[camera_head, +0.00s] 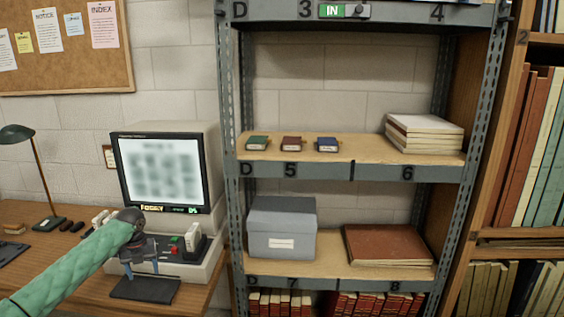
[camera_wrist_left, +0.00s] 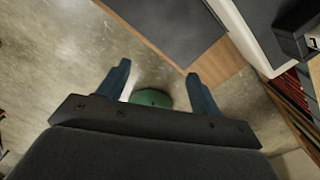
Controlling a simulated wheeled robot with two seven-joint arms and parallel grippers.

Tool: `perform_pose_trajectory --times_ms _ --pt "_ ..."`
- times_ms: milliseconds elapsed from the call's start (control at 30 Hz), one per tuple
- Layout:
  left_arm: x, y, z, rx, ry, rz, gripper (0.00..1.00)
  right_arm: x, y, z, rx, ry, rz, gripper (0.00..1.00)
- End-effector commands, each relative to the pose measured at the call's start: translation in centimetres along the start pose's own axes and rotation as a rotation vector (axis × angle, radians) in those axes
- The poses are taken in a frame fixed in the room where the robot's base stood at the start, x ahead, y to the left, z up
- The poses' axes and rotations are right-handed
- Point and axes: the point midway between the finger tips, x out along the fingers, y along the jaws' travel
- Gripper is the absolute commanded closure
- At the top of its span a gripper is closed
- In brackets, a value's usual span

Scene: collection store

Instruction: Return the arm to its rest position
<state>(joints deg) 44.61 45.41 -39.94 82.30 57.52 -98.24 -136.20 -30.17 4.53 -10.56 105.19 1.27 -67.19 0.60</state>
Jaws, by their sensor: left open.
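My left arm, in a green sleeve, comes in from the left in the head view. Its gripper (camera_head: 141,270) points down in front of the computer and over the desk's front part, near a dark flat pad (camera_head: 145,290). In the left wrist view the two fingers of this gripper (camera_wrist_left: 158,85) are spread apart with nothing between them. A green rounded shape (camera_wrist_left: 152,98) shows beyond the fingers, lower down; I cannot tell what it is. My right gripper is in neither view.
The wooden desk (camera_head: 75,285) holds a computer (camera_head: 160,170) and a lamp (camera_head: 17,133). A metal shelf unit (camera_head: 229,140) to the right carries three small books, a grey box (camera_head: 281,228), a paper stack (camera_head: 424,134) and a large brown book (camera_head: 387,245). Bare floor (camera_wrist_left: 50,50) shows in the wrist view.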

Motion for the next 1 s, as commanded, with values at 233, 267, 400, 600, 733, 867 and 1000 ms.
perform_pose_trajectory --times_ms 233,267,400,600,733,867,1000 --pt "5.2 -4.4 -5.3 -0.120 -0.002 -0.010 0.35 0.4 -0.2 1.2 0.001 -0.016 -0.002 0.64" --pt "6.0 -5.1 -6.2 -0.143 -0.004 -0.012 0.35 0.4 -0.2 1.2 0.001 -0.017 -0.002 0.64" --pt "9.2 -7.9 -10.7 -0.263 -0.011 -0.032 0.35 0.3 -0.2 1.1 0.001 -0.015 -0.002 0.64" --pt "12.7 -10.9 -16.8 -0.439 -0.014 -0.071 0.35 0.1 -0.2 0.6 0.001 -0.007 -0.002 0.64" --pt "14.5 -12.5 -21.0 -0.570 -0.011 -0.102 0.35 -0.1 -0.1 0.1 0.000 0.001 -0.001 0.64" --pt "15.9 -13.7 -25.2 -0.716 -0.004 -0.136 0.35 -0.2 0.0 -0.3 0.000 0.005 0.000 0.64" --pt "16.9 -14.5 -29.7 -0.886 0.010 -0.176 0.35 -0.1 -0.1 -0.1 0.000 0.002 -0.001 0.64"
